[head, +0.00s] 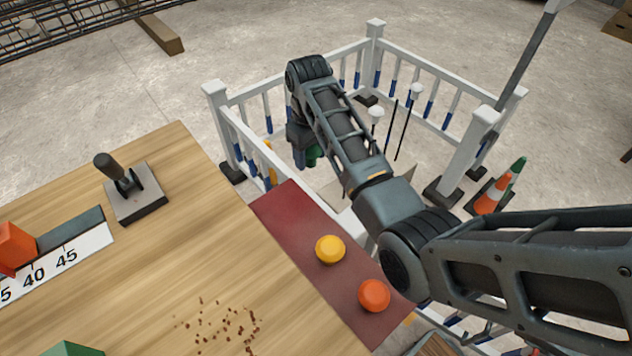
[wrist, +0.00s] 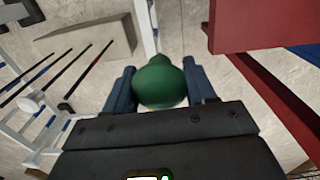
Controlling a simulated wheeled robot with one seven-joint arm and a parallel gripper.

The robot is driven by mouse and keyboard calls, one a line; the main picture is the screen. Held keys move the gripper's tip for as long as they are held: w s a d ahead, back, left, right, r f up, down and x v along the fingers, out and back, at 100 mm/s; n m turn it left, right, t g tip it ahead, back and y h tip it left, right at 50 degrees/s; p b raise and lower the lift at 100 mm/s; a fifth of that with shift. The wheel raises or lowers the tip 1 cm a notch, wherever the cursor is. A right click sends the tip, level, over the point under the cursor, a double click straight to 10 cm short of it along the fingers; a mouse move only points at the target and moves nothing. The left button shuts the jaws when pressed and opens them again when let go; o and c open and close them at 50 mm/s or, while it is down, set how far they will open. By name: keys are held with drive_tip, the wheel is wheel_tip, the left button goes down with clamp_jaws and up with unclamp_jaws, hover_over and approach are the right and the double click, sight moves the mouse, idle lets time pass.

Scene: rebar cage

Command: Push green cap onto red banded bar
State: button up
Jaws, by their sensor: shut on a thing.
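The green cap (wrist: 160,82) is between the two fingers of my gripper (wrist: 161,92) in the wrist view, its rounded side towards the camera. In the head view my gripper (head: 304,156) hangs inside the white fence, past the far edge of the red mat. A small part of the green cap (head: 315,156) shows there, the rest hidden by my gripper and arm.
A white fence (head: 247,133) with blue-banded balusters surrounds the bars. White caps (head: 416,91) show among them. A yellow cap (head: 330,249) and an orange cap (head: 374,295) sit on the red mat (head: 285,218) at the wooden table's (head: 190,235) edge. Cones (head: 494,194) stand right.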

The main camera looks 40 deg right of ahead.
drive_tip(key=w+d+b, duration=0.4)
drive_tip(key=d+b, duration=0.2)
drive_tip(key=d, duration=0.6)
drive_tip(key=w+d+b, duration=0.4)
drive_tip(key=d+b, duration=0.3)
drive_tip(key=d, duration=0.5)
drive_tip(key=shift+w, duration=0.35)
drive_tip(key=shift+p, duration=0.4)
drive_tip(key=shift+f+b, duration=2.25)
drive_tip(key=shift+f, duration=0.7)
drive_tip(key=shift+f+b, duration=1.9)
drive_tip(key=shift+f, duration=0.6)
drive_tip(key=o, duration=1.1)
drive_tip(key=shift+r+p, duration=1.6)
drive_tip(key=shift+r, duration=2.25)
